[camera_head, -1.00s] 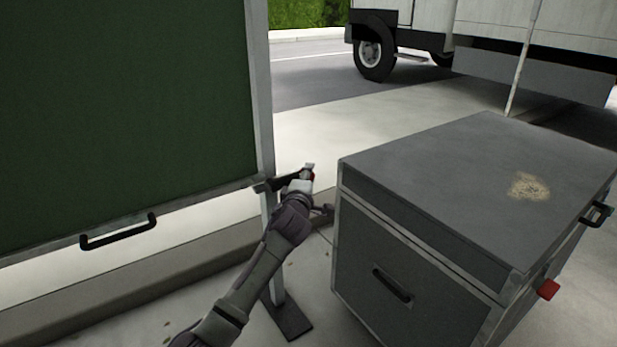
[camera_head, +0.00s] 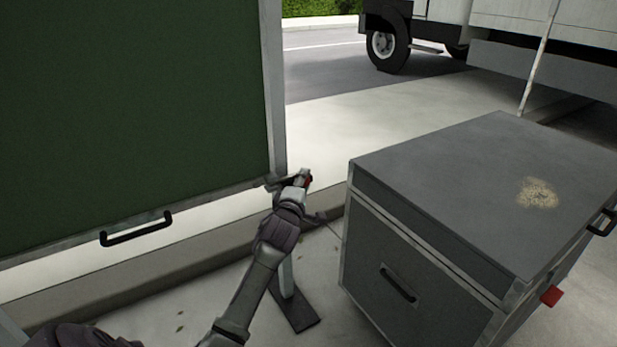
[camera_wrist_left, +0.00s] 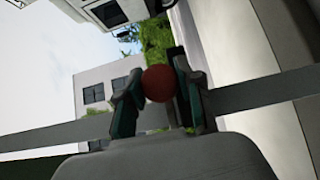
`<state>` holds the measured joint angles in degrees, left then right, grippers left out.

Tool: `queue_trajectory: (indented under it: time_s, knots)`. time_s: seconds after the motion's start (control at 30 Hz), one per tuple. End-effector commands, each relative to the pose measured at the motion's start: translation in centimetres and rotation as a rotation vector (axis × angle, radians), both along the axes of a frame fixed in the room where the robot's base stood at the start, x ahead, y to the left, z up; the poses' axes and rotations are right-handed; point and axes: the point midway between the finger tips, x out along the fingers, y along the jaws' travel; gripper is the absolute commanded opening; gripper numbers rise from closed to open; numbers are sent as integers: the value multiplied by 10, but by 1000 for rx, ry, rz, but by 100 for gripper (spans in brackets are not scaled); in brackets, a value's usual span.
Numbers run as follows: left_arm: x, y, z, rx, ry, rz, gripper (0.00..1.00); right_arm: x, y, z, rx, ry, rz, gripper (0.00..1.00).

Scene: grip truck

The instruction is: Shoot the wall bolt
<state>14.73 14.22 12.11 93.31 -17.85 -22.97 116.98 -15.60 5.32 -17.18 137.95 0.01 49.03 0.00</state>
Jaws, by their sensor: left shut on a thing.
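My left gripper (camera_head: 303,181) is at the lower right corner of the green panel's metal frame (camera_head: 277,110). In the left wrist view, its two fingers (camera_wrist_left: 157,92) are shut on a round red knob (camera_wrist_left: 158,83). A bit of this red shows at the fingertips in the head view (camera_head: 308,181). I take the knob to be the wall bolt's handle. The bolt's bar and socket are mostly hidden by the gripper, so how far the bolt is shot cannot be told. My right gripper is not in view.
A grey case (camera_head: 480,190) with black handles and a red tab (camera_head: 551,296) stands close to the right of my left arm. A post with a flat foot (camera_head: 295,312) stands below the panel. A black handle (camera_head: 137,229) is on the panel's lower edge. A truck (camera_head: 500,40) stands behind.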

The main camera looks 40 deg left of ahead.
Motion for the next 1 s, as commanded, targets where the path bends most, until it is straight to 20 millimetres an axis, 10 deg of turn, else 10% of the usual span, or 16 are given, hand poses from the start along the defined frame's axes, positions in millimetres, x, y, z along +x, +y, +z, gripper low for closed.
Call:
queue_trajectory:
  time_s: [0.13, 0.17, 0.3, 0.67, 1.0]
  knots:
    - [-1, 0, -5, 0, 9, 1, 0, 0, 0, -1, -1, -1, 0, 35]
    - [-1, 0, -5, 0, 9, 1, 40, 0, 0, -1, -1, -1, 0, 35]
    - [-1, 0, -5, 0, 9, 1, 61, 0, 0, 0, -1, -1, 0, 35]
    - [-4, -2, -4, 0, 6, 1, 61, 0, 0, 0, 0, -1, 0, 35]
    - [-63, -26, -4, -4, 6, 2, 61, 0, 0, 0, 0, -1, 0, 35]
